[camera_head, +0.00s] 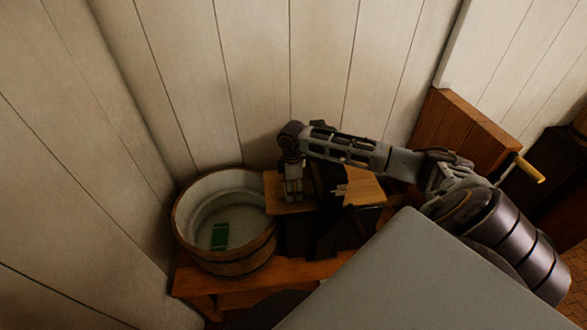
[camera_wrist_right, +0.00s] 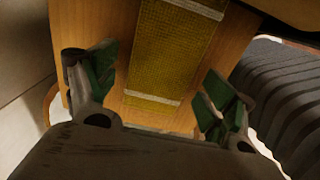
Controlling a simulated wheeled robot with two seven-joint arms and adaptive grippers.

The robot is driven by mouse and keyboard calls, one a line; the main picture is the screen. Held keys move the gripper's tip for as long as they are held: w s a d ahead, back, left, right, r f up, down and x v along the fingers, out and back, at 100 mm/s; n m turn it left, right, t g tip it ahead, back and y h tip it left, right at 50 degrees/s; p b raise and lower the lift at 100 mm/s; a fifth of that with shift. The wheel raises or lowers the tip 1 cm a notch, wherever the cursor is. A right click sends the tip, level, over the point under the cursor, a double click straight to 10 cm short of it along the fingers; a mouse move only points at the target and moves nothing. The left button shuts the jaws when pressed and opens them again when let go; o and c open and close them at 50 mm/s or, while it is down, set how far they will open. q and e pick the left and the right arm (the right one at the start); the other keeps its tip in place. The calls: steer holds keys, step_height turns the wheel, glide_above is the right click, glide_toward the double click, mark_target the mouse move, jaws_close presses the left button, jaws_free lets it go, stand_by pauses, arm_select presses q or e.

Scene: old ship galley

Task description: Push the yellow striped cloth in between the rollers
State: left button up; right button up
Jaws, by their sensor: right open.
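The yellow cloth (camera_wrist_right: 172,50) with pale stripes lies flat along a wooden board (camera_wrist_right: 120,112) in the right wrist view. My right gripper (camera_wrist_right: 163,82) is open, with one green-padded finger on each side of the cloth; I cannot tell whether they touch the board. In the head view my right gripper (camera_head: 292,192) points down over the board (camera_head: 274,183) beside the tub, and the cloth is not discernible there. The rollers cannot be made out clearly; my arm covers much of the dark area right of the board. My left gripper is not in view.
A round wooden tub (camera_head: 183,225) with a green piece (camera_head: 219,236) inside stands left of the board on a wooden bench (camera_head: 275,272). A plank wall is close behind. A crank handle (camera_head: 528,169) sticks out at the right. A grey surface (camera_head: 430,280) fills the front.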

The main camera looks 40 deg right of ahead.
mark_target(283, 190)
steer(key=shift+w+a, duration=0.5)
steer(key=shift+a, duration=0.25)
steer(key=shift+w+a, duration=0.45)
steer(key=shift+a, duration=0.3)
steer(key=r, duration=0.3)
steer(key=shift+w+a+r, duration=0.2)
steer(key=shift+w+a, duration=0.05)
steer(key=shift+w+a+r+m+b, duration=0.1)
steer(key=shift+w+r+b, duration=0.1)
steer(key=shift+r, duration=0.45)
steer(key=shift+w+a+r+m+b, duration=0.1)
steer(key=shift+w+a+r+b, duration=0.1)
steer(key=shift+r, duration=0.4)
steer(key=shift+w+a+r+m+b, duration=0.1)
steer(key=shift+r+b, duration=0.1)
steer(key=shift+r, duration=0.45)
steer(key=shift+w+a+r+m, duration=0.15)
steer(key=shift+r+m, duration=0.15)
steer(key=shift+r, duration=1)
